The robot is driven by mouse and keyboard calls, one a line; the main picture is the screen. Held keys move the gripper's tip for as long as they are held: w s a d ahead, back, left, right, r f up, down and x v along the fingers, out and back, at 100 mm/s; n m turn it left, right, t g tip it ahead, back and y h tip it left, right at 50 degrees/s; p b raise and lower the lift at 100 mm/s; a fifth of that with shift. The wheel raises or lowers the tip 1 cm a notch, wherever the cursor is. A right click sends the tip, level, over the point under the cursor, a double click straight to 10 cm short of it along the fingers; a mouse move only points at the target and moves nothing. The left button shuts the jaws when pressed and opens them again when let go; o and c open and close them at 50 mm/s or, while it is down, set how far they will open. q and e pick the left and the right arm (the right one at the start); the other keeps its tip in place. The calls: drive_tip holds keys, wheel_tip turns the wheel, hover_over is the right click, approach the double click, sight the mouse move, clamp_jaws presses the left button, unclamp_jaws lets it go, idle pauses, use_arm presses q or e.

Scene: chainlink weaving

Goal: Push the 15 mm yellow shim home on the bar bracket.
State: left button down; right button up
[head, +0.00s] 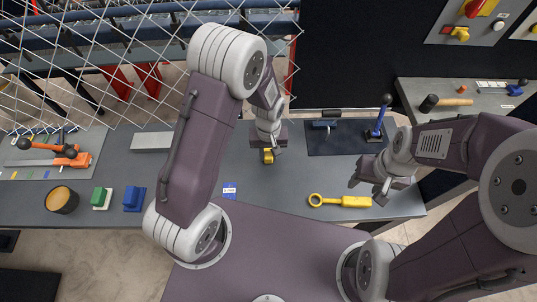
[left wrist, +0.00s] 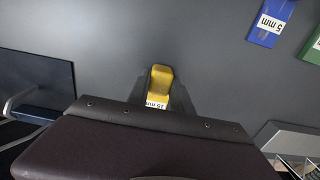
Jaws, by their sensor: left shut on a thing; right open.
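My left gripper (head: 268,150) points down over the middle of the grey table, shut on the yellow shim (head: 268,157). In the left wrist view, the shim (left wrist: 161,80) stands between the fingers with its white "15 mm" label facing the camera. Beyond the fingertips is plain grey surface; I cannot tell whether the shim touches it. An orange fixture with black knobs (head: 72,158) sits on a grey plate at the far left; I cannot tell whether it is the bar bracket. My right gripper (head: 380,190) is open and empty, beside the yellow ring-ended tool.
A blue block (head: 134,199) and a green block (head: 102,198) stand left, near a dark round cup (head: 62,200). A grey block (head: 152,141) lies behind. The yellow ring-ended tool (head: 345,201) lies right. A dark mat (head: 345,138) holds a blue-handled lever. Chain-link wire hangs behind.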

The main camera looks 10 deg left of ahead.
use_arm(q)
drive_tip(key=shift+w+a, duration=0.25)
drive_tip(key=shift+w, duration=0.6)
drive_tip(key=shift+w+a, duration=0.25)
drive_tip(key=shift+w, duration=0.6)
drive_tip(key=c, duration=1.1)
unclamp_jaws()
drive_tip(key=shift+o, duration=0.2)
wheel_tip(320, 180, up, 9)
drive_tip(key=shift+b, duration=0.3)
